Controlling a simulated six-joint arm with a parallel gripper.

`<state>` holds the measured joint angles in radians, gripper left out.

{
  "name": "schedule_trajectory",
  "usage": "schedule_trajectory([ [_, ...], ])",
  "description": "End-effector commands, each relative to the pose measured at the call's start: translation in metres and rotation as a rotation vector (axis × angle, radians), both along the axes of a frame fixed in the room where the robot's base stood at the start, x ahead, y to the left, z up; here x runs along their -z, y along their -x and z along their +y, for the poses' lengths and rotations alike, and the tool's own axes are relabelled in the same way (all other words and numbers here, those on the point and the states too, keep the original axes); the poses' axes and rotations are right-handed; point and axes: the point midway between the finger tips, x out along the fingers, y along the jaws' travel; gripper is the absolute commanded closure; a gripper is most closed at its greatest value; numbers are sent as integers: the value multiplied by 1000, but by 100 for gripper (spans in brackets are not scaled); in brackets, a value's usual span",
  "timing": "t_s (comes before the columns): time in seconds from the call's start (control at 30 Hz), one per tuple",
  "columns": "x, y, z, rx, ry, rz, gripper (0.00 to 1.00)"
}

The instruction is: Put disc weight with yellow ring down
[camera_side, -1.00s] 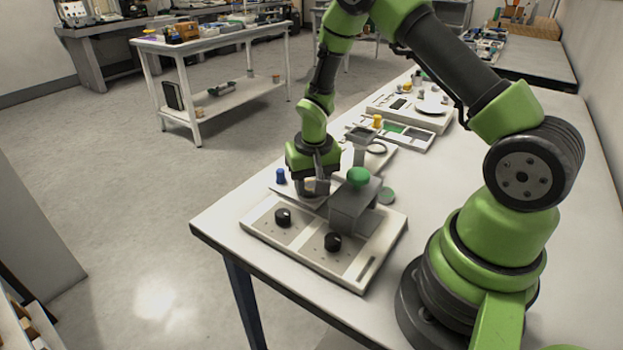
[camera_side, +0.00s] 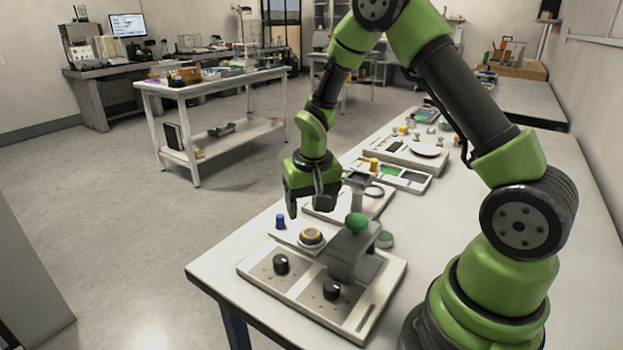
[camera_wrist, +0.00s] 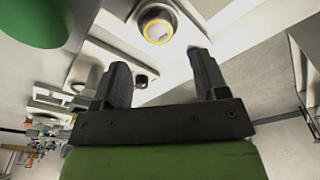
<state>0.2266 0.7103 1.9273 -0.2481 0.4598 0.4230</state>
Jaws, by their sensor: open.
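The disc weight with the yellow ring (camera_side: 312,236) sits on a light plate behind the front panel in the side view. It also shows at the top of the wrist view (camera_wrist: 158,27). My gripper (camera_side: 307,208) is above it, apart from it, with its fingers spread and nothing between them. In the wrist view my gripper's two fingers (camera_wrist: 162,82) stand wide apart, with the weight beyond their tips.
A grey block with a green knob (camera_side: 356,223) stands right of the weight. A blue piece (camera_side: 280,221) stands to its left. The front panel (camera_side: 310,294) carries two black knobs. A tray with a yellow piece (camera_side: 374,164) lies farther back. The table's right side is clear.

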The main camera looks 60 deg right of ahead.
Motion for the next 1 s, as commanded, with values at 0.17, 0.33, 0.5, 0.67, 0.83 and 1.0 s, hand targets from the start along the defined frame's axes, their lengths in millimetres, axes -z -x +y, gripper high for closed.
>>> schedule_trajectory([
  [0.17,-39,3,3,0,1,-7,33],
  [0.33,-62,5,5,0,-1,-4,33],
  [0.5,-81,10,11,-10,-4,-27,33],
  [0.67,-128,30,32,-55,-18,-126,33],
  [0.83,-179,74,63,-134,-52,-271,33],
  [1.0,-205,123,89,-218,-93,-409,33],
])
